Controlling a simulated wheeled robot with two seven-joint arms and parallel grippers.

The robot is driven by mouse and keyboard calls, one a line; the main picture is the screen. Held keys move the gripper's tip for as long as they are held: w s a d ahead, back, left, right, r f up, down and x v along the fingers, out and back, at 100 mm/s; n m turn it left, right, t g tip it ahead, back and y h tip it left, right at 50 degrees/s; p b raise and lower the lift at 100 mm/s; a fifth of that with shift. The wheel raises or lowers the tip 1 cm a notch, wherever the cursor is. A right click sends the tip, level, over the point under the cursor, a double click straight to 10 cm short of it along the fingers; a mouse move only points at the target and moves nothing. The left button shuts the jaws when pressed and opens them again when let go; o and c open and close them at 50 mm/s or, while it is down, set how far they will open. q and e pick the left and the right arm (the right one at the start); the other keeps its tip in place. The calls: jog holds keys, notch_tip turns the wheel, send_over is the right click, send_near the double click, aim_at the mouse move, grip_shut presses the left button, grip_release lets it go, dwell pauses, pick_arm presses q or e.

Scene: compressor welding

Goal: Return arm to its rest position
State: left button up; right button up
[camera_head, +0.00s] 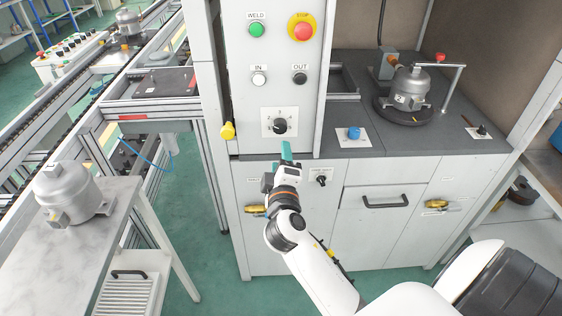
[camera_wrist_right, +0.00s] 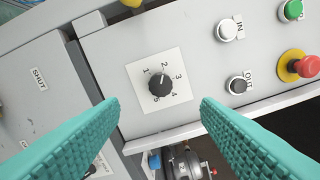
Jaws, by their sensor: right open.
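My right gripper (camera_head: 287,152) is in front of the lower part of the control panel, just below the black rotary knob (camera_head: 280,126). In the right wrist view its two teal fingers (camera_wrist_right: 160,112) are wide apart with nothing between them. The knob (camera_wrist_right: 160,85) shows beyond the fingertips, on a white plate with numbers around it; its pointer is near the 2. My right arm (camera_head: 310,255) reaches up from the lower right. My left gripper does not show in the head view.
The panel carries a green WELD button (camera_head: 256,29), a red STOP button (camera_head: 302,27), a white IN button (camera_head: 259,79) and a black OUT button (camera_head: 300,78). A compressor (camera_head: 409,88) stands in the cabinet. Another compressor (camera_head: 68,192) stands on the left side table (camera_head: 92,245). Green floor is clear between.

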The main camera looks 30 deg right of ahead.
dwell(0.6)
jog(key=a+f+n+g+y, duration=0.1)
jog(key=a+f+g+y, duration=0.1)
jog(key=f, duration=0.9)
jog(key=a+f+g+y, duration=0.1)
jog(key=a+f+y, duration=0.15)
jog(key=f, duration=0.75)
jog(key=s+a+f+m+g+y, duration=0.15)
jog(key=s+f, duration=0.25)
jog(key=f, duration=0.5)
jog(key=s+a+f+n+g+y, duration=0.1)
jog(key=s+f+g, duration=0.2)
jog(key=s+f, duration=0.35)
jog(key=s+f+m+g, duration=0.2)
jog(key=s+f, duration=0.5)
jog(key=s, duration=0.3)
jog(key=s+f+m+g+y, duration=0.1)
jog(key=s+f+m+g, duration=0.1)
jog(key=s+f, duration=0.5)
jog(key=s+f+m+g+y, duration=0.1)
jog(key=s+f+m+g, duration=0.1)
jog(key=s+f, duration=0.6)
jog(key=s+g, duration=0.1)
jog(key=s, duration=0.6)
jog(key=shift+s+a, duration=0.2)
jog(key=shift+a, duration=0.05)
